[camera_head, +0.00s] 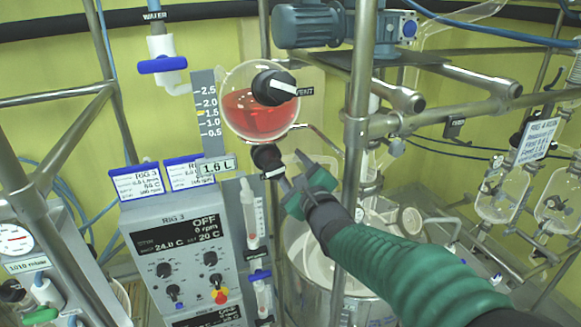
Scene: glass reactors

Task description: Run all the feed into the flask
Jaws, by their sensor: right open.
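The round glass feed vessel (262,112) holds red liquid beside a grey scale (207,105) marked 0.5 to 2.5. The level tag (216,167) reads 1.6 L. A black knob (274,87) labelled VENT sits in front of the vessel. A second black knob (267,158) is just below the vessel, its white pointer aimed down and right. My right gripper (291,174) is open, close to the right of this lower knob; I cannot tell if they touch. The flask is largely hidden behind my right arm, above a steel pot (312,268). My left gripper is not in view.
The Rig 3 control box (190,250) at lower left shows OFF and 0 rpm. A vertical steel post (356,110) stands close to my right arm. A blue-handled WATER valve (163,65) is upper left. More glassware (500,195) hangs at right.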

